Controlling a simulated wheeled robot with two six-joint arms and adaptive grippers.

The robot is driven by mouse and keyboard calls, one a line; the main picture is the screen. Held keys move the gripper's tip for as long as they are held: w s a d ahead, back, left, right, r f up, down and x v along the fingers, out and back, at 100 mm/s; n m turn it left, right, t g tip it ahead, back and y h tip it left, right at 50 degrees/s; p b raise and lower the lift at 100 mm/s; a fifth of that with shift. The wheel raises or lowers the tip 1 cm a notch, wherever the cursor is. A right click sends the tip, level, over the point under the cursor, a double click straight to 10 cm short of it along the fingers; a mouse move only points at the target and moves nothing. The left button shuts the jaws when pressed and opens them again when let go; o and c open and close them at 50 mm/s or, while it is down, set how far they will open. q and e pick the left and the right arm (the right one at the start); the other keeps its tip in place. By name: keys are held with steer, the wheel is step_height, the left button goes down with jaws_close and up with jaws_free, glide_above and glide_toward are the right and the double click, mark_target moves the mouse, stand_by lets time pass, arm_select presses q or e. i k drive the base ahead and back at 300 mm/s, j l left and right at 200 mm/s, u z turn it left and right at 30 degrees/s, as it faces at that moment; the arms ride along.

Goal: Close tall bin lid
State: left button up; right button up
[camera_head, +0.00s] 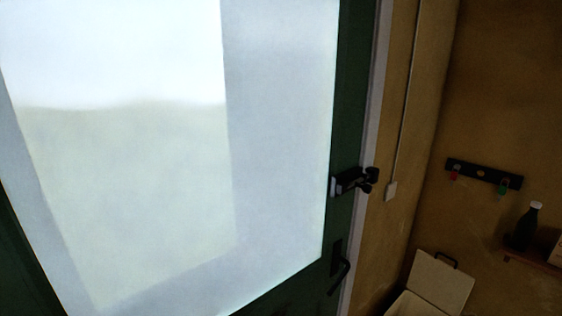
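A cream bin (405,306) stands at the bottom right of the head view, in the corner beside the door. Its lid (440,282) is raised and leans back toward the wall, with a dark handle at its top edge. Only the upper part of the bin shows; the rest is cut off by the lower frame edge. Neither of my grippers is in view.
A green door (346,100) with a large bright glass pane (130,160) fills the left. It has a dark latch (352,182) and a handle (341,275). A dark bottle (526,230) stands on a shelf (530,260); a hook rack (484,173) hangs above.

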mark_target(447, 287)
steer(key=z, duration=1.35)
steer(key=i+l+z, duration=0.25)
steer(key=i, duration=0.4)
steer(key=i+z, duration=0.25)
steer(key=i, duration=0.4)
